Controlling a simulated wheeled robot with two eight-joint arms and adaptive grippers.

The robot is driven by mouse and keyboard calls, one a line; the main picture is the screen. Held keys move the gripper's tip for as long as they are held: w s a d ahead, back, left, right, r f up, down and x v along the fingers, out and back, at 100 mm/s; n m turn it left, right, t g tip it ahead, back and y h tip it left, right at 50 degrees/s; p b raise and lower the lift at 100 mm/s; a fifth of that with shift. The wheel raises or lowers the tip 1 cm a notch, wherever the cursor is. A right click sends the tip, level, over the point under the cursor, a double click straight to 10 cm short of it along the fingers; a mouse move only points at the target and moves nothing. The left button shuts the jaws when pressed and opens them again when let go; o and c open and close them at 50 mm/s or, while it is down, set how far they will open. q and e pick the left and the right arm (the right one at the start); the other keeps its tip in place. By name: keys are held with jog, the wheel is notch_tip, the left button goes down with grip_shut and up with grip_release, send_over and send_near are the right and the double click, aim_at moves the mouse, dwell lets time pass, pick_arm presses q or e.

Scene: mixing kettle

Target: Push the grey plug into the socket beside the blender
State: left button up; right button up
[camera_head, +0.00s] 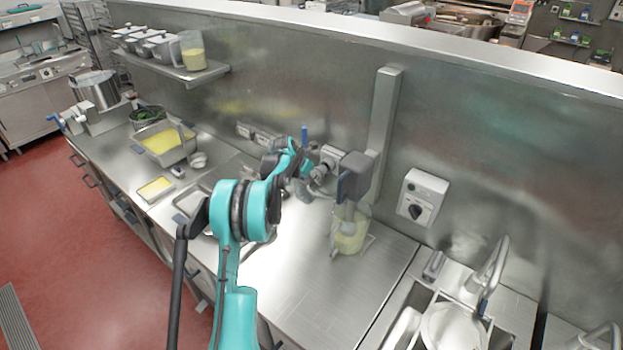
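The blender, with a dark grey head (356,172) and a clear jug (350,238) of pale yellow liquid, stands by the back wall. A light grey wall box (331,156), which looks like the socket, is just left of the blender head. My teal arm reaches up from the lower left of centre, and I take it as my left. Its gripper (306,178) is small and partly hidden at the wall box. A grey round piece (319,173), likely the plug, is at the fingertips against or just before the box. Contact and finger opening are unclear. My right gripper is not in view.
More wall outlets (245,130) are left of the arm. A switch box (423,196) and a sink with a tap (492,268) are at right. Trays of yellow food (155,188) sit at left. The steel counter (325,300) is clear in front of the blender.

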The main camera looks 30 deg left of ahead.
aim_at(317, 170)
pick_arm(q)
jog(key=shift+w, duration=0.25)
jog(key=shift+w+d, duration=0.15)
jog(key=shift+w, duration=0.6)
jog(key=shift+w+d, duration=0.1)
jog(key=shift+w, duration=0.65)
jog(key=shift+w+d+r, duration=0.1)
jog(key=shift+w, duration=0.15)
jog(key=o, duration=1.3)
jog(key=shift+c, duration=0.2)
jog(key=shift+w, duration=0.1)
jog(key=o, duration=0.5)
